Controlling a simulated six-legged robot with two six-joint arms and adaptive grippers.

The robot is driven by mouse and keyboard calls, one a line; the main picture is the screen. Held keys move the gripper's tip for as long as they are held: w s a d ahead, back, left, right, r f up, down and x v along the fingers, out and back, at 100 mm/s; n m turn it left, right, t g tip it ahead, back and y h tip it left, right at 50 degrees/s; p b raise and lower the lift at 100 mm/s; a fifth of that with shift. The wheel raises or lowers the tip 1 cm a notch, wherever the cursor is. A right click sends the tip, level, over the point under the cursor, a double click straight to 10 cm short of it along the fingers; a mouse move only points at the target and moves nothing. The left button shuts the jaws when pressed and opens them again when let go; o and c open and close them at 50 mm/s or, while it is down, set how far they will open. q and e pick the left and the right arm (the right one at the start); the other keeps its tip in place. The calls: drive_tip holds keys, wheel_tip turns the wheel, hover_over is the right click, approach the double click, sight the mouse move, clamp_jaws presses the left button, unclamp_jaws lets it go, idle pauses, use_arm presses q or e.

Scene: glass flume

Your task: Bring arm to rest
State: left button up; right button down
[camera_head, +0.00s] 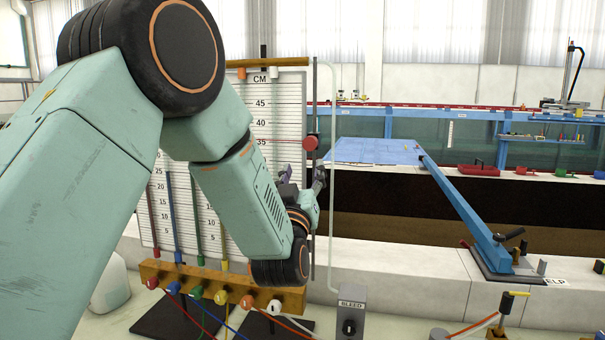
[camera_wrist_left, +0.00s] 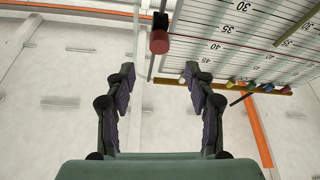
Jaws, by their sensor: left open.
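My left arm (camera_head: 90,150) comes in from the left of the head view and bends down in front of a manometer board. Its gripper (camera_head: 303,180) is in front of the board's right edge, partly hidden by the wrist. In the left wrist view the gripper (camera_wrist_left: 160,95) has its two dark fingers apart, with nothing between them. The board (camera_head: 275,110) carries a centimetre scale and coloured tubes; it also shows at the upper right of the left wrist view (camera_wrist_left: 245,35). My right gripper is in neither view.
A red knob (camera_head: 310,142) on a vertical rod is close to the left gripper. Below are a wooden manifold (camera_head: 215,283) with coloured valves and a grey BLEED box (camera_head: 351,312). A blue lever (camera_head: 465,212) slants across the right side. A red tray (camera_head: 478,170) lies farther back.

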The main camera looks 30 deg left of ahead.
use_arm(q)
drive_tip(key=shift+w, duration=0.15)
drive_tip(key=s+d+f+m+g+h+b, duration=0.1)
drive_tip(key=s+d+f+g+h+b, duration=0.15)
drive_tip(key=f, duration=0.95)
drive_tip(key=s+d+f+m+g+h+b, duration=0.2)
drive_tip(key=s+f+g, duration=0.2)
drive_tip(key=f, duration=0.9)
drive_tip(key=s+d+f+m+g+h+b, duration=0.15)
drive_tip(key=s+f+g, duration=0.25)
drive_tip(key=f, duration=0.8)
drive_tip(key=s+f+g+b, duration=0.1)
drive_tip(key=s+f+b, duration=0.1)
drive_tip(key=s+f, duration=0.2)
drive_tip(key=s+d+f+g+b, duration=0.1)
drive_tip(key=s+f+g+b, duration=0.1)
drive_tip(key=s+f, duration=0.3)
drive_tip(key=s+d+f+m+g+h+b, duration=0.1)
drive_tip(key=s+f+g+b, duration=0.1)
drive_tip(key=s+f, duration=0.3)
wheel_tip(320, 180, down, 4)
drive_tip(key=shift+s+r, duration=0.15)
drive_tip(key=shift+r, duration=0.05)
drive_tip(key=s+d+f+g+b, duration=0.1)
drive_tip(key=s+f+g+b, duration=0.4)
drive_tip(key=s+f, duration=1.1)
drive_tip(key=s+b, duration=0.3)
drive_tip(key=shift+s+g, duration=0.25)
drive_tip(key=shift+g, duration=0.1)
drive_tip(key=shift+m, duration=0.25)
